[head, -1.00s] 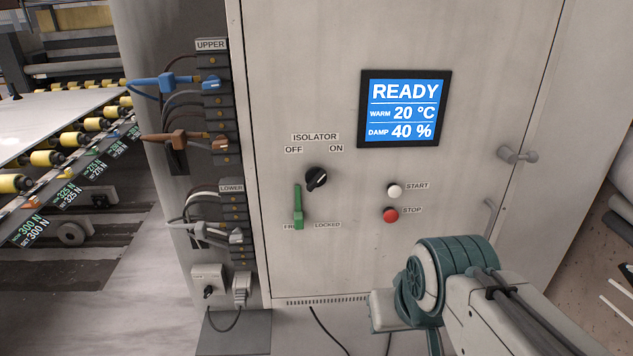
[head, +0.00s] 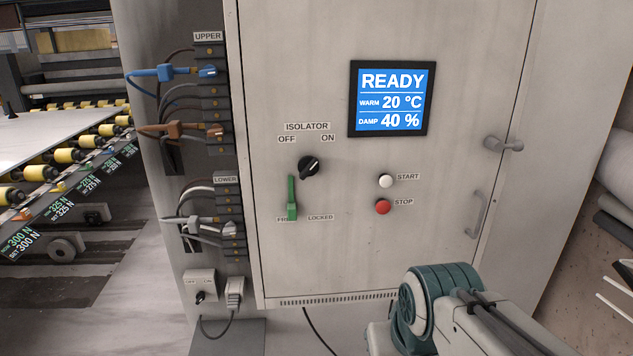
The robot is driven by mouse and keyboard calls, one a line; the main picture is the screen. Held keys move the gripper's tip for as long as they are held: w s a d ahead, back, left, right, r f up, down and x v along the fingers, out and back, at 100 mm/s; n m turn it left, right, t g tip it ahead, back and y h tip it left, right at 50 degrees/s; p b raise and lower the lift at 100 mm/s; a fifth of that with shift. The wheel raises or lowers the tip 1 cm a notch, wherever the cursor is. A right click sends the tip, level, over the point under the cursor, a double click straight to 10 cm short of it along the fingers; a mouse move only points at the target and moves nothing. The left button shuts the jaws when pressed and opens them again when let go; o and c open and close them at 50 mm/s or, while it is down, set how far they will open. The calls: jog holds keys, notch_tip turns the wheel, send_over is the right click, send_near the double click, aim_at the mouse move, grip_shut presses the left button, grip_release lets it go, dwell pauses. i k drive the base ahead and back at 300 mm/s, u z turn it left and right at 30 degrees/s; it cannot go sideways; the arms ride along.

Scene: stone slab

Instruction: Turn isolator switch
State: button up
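The isolator switch (head: 308,167) is a black rotary knob on the front of a grey cabinet, under the labels ISOLATOR, OFF and ON. Its pale pointer mark tilts up and right, toward ON. A green lever (head: 292,198) hangs just below and left of the knob, over the FREE label, with LOCKED to its right. My arm shows at the lower right, apart from the cabinet front controls. My gripper is not visible in the head view.
A blue screen (head: 391,98) reads READY, 20 °C, 40 %. A white START button (head: 386,181) and red STOP button (head: 383,206) sit right of the knob. Door handles (head: 478,213) stick out at right. Cables and plugs (head: 165,73) protrude at left, beside a roller conveyor (head: 60,160).

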aim_at(307, 165)
jog(key=k, duration=0.3)
jog(key=u, duration=1.95)
jog(key=i, duration=1.1)
jog(key=z, duration=2)
